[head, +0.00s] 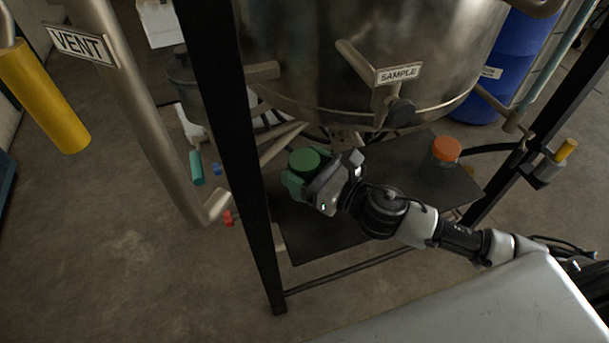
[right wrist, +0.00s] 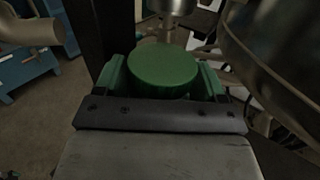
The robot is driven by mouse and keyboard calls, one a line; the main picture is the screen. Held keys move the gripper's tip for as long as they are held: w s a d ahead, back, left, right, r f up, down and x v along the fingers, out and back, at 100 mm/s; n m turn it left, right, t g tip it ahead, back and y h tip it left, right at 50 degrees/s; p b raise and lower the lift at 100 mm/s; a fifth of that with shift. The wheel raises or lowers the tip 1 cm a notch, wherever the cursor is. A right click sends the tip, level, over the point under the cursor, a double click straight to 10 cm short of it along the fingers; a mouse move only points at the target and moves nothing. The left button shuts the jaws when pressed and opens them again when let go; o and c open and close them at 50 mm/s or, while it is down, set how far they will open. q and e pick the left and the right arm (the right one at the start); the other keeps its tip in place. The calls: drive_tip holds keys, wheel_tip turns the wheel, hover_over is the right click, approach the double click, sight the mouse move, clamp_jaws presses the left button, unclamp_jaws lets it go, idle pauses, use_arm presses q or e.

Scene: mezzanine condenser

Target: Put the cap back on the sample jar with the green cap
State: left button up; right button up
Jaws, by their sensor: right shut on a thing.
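The round green cap (head: 304,161) is at the left part of the dark shelf under the steel vessel, top facing up. It also shows in the right wrist view (right wrist: 163,68), between the two green fingers. My right gripper (head: 303,180) reaches in from the right and is shut on the green cap, a finger on either side. No jar body shows clearly below the cap; the gripper hides that spot, so I cannot tell whether the cap sits on a jar. My left gripper is not in view.
A jar with an orange cap (head: 446,150) stands at the right on the dark shelf (head: 318,238). The steel vessel (head: 375,60) with a SAMPLE label and valve (head: 400,108) hangs close above. A black frame post (head: 232,170) stands just left of the gripper.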

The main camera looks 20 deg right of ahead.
drive_tip(key=shift+f, duration=1.25)
drive_tip(key=shift+f+b, duration=0.15)
drive_tip(key=shift+b, duration=0.2)
drive_tip(key=o, duration=1.7)
drive_tip(key=shift+r, duration=0.25)
drive_tip(key=b+v, duration=0.1)
drive_tip(key=v, duration=0.2)
drive_tip(key=b+v, duration=0.1)
drive_tip(key=v, duration=0.2)
drive_tip(key=b+v, duration=0.1)
drive_tip(key=v, duration=0.2)
drive_tip(key=shift+s+f+b, duration=0.2)
drive_tip(key=shift+f+b, duration=0.1)
drive_tip(key=shift+f, duration=0.05)
drive_tip(key=shift+r+b+v, duration=0.2)
drive_tip(key=shift+b+v, duration=0.25)
drive_tip(key=shift+v, duration=0.85)
